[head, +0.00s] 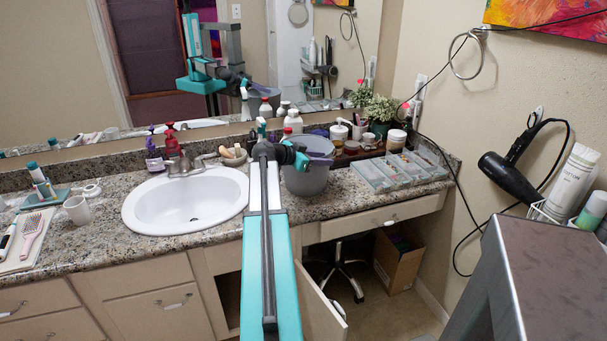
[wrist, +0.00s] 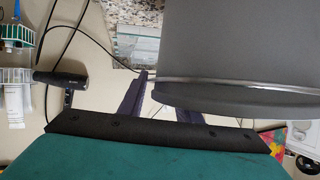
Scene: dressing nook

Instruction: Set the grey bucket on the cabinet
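The grey bucket (head: 305,182) stands on the granite counter, right of the sink. Something purple shows at its mouth. My gripper (head: 291,157) is at the bucket's left rim in the head view, and my arm hides part of that side. In the wrist view the bucket (wrist: 245,45) fills the upper right. The two dark fingers (wrist: 160,100) are apart with a gap between them; the right one passes partly behind the bucket's rim. I see no firm hold on it. A grey-topped cabinet (head: 550,262) stands at the lower right of the head view.
Clear organizer trays (head: 395,172), jars and a plant (head: 383,108) sit right of the bucket. Bottles stand behind it by the mirror. A black hair dryer (head: 508,178) with a looping cord hangs on the right wall. The visible cabinet top is bare.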

